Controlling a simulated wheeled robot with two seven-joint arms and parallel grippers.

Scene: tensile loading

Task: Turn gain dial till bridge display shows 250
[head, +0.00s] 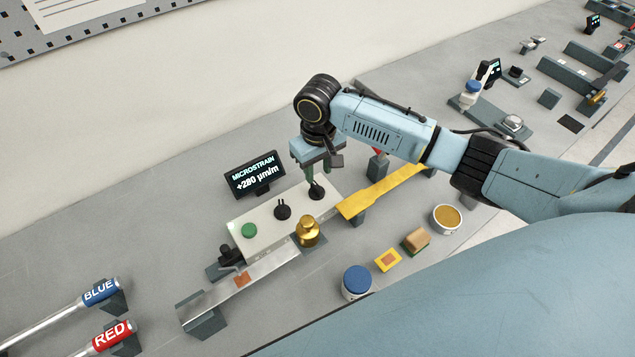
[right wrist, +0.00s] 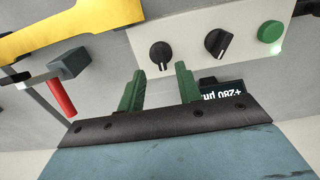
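The bridge display (head: 255,176) reads "MICROSTRAIN +280 µm/m". Part of it shows upside down in the right wrist view (right wrist: 224,92). I see no readable label saying which dial is gain. My left gripper is out of view.
A brass weight (head: 308,233) stands on a metal beam (head: 215,292) in front of the box. A yellow beam (head: 385,191) lies right of it. A blue-lidded jar (head: 356,281) and an open tin (head: 446,218) are nearer. RED (head: 112,337) and BLUE (head: 98,291) handles lie left.

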